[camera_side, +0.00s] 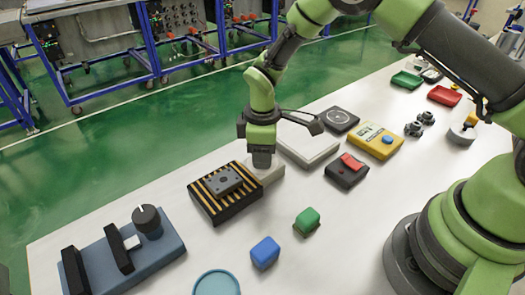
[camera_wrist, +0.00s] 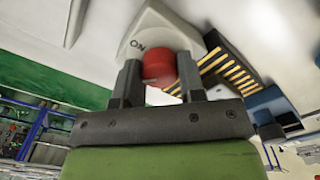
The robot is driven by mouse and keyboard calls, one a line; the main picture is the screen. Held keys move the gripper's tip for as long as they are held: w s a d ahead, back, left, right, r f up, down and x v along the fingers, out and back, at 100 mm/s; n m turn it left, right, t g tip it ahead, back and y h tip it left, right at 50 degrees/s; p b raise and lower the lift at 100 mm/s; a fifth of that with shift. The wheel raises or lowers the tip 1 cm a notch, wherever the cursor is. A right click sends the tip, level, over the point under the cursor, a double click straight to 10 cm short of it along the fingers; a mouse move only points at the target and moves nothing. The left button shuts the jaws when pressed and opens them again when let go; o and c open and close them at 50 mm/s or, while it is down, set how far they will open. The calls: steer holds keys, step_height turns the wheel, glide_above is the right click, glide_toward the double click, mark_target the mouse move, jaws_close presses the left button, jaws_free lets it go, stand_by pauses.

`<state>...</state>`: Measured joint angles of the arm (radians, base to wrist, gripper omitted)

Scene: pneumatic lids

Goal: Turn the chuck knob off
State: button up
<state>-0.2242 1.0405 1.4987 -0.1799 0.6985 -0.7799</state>
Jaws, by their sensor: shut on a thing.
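My gripper (camera_side: 262,158) points down over a small off-white box (camera_side: 272,174) at the end of the striped chuck. In the wrist view, my gripper (camera_wrist: 159,76) is shut on the red knob (camera_wrist: 158,68), one finger on each side. The word ON shows on the off-white box (camera_wrist: 160,22) beside the knob. The knob's pointer cannot be made out. The knob is hidden by my gripper in the side view. The black and yellow striped chuck (camera_side: 222,212) carries a grey plate (camera_side: 224,182) with holes. The chuck also shows in the wrist view (camera_wrist: 232,68).
A blue fixture (camera_side: 175,243) with a black knob (camera_side: 147,219) stands front left. A blue block (camera_side: 265,252) and a green block (camera_side: 307,221) lie in front. A white box (camera_side: 306,146), a black box with a red switch (camera_side: 347,170) and a yellow device (camera_side: 375,140) stand nearby.

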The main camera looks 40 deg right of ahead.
steer(key=n, duration=0.4)
steer(key=shift+n, duration=2.2)
steer(key=o, duration=0.9)
steer(key=shift+r, duration=0.1)
step_height(320, 180, up, 10)
steer(key=shift+f, duration=0.1)
